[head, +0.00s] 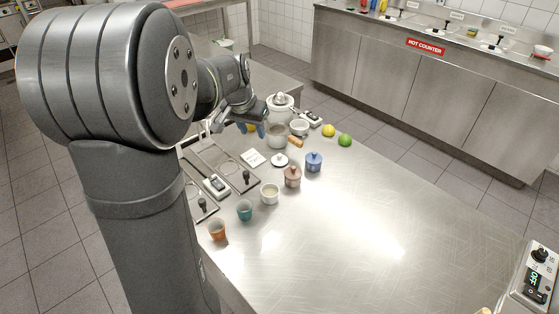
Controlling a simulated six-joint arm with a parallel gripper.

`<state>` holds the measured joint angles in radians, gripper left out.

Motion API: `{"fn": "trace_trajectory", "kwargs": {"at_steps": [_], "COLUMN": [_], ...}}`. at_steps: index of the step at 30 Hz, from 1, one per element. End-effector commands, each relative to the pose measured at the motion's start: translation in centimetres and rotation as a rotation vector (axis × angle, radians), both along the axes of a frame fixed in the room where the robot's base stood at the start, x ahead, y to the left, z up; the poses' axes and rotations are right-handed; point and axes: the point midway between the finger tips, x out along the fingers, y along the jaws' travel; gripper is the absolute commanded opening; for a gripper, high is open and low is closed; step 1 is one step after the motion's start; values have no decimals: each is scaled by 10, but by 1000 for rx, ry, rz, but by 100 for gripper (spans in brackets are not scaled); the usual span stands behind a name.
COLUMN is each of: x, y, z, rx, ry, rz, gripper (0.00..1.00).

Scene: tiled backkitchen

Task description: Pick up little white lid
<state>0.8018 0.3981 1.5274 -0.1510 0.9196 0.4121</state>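A little white lid (280,160) with a dark-looking knob lies flat on the steel table (350,215), between a white card and a lidded brownish-pink pot. My gripper (251,129) points down farther back and to the left of this lid, above the table's far part. Its two blue fingertips look apart, and a patch of yellow shows between them; I cannot tell whether it is touched. The gripper is clear of the white lid. An open white cup (270,194) without a lid stands nearer, to the left of the pink pot.
A lidded pink pot (292,178), lidded blue pot (314,162), teal cup (245,210) and orange cup (218,230) stand nearby. A large white pot (280,108), grey pot (277,135), lemon (328,130) and lime (345,140) are behind.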

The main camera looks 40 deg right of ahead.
Motion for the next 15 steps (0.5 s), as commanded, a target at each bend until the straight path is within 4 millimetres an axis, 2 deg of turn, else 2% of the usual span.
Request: {"fn": "trace_trajectory", "kwargs": {"at_steps": [1,3,7,11,15], "x": [-13,-26,-39,-39,-36], "y": [-15,-25,-35,-39,-46], "z": [19,37,53,38,7], "rx": [10,30,52,60,60], "ry": [-1,3,7,10,11], "rz": [-22,-32,-38,-37,-37], "gripper": [40,40,40,40,40]}}
